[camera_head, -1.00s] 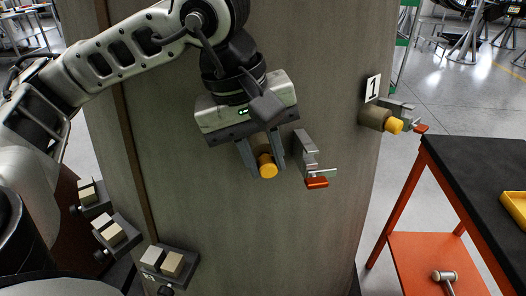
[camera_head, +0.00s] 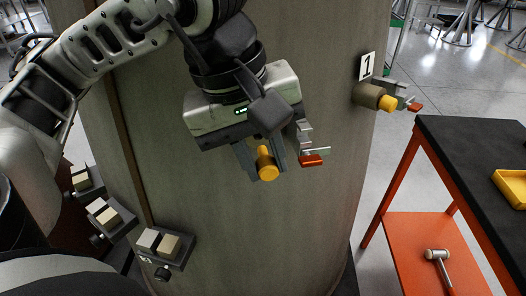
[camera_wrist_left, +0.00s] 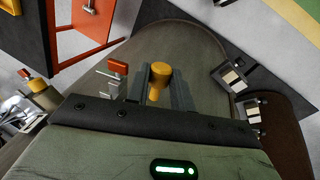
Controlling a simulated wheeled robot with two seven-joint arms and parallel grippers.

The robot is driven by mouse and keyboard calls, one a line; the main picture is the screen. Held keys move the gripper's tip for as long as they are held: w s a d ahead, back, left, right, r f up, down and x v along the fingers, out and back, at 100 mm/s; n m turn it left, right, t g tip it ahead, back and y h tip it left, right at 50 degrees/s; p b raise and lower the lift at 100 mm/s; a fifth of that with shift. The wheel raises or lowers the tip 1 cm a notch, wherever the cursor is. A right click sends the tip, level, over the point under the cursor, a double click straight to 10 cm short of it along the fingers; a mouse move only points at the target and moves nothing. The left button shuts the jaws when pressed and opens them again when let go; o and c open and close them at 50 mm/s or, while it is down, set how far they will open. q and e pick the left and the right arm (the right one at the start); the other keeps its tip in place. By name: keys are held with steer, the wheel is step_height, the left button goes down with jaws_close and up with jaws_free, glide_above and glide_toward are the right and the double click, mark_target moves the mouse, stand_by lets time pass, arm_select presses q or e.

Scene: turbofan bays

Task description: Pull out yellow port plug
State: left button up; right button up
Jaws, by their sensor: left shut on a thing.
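The yellow port plug (camera_head: 268,170) is between the two fingers of my left gripper (camera_head: 266,164), in front of the large grey-green casing (camera_head: 310,220). My left gripper is shut on the plug. In the left wrist view the plug (camera_wrist_left: 159,74) shows a wide round head and a narrower yellow stem between the fingers (camera_wrist_left: 157,90). The brown port behind it is hidden, so I cannot see whether the plug still touches it. My right gripper is not in view.
A clamp with a red-orange handle (camera_head: 312,160) sits just right of the gripper. Another port with a yellow plug (camera_head: 387,103) is by the "1" sign (camera_head: 367,65). An orange-framed bench (camera_head: 470,140) stands right; small block fixtures (camera_head: 165,246) are lower left.

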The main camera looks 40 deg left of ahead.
arm_select(q)
steer(key=shift+s+d+r, duration=0.2)
steer(key=shift+s+d, duration=0.25)
steer(key=shift+s, duration=0.05)
steer(key=shift+s+d+r, duration=0.15)
steer(key=shift+s+d, duration=0.3)
steer(key=shift+s+d+r, duration=0.2)
steer(key=shift+s+r, duration=0.05)
steer(key=shift+s, duration=0.35)
steer(key=shift+s+d+r, duration=0.15)
steer(key=shift+s+r, duration=0.05)
steer(key=shift+s, duration=0.35)
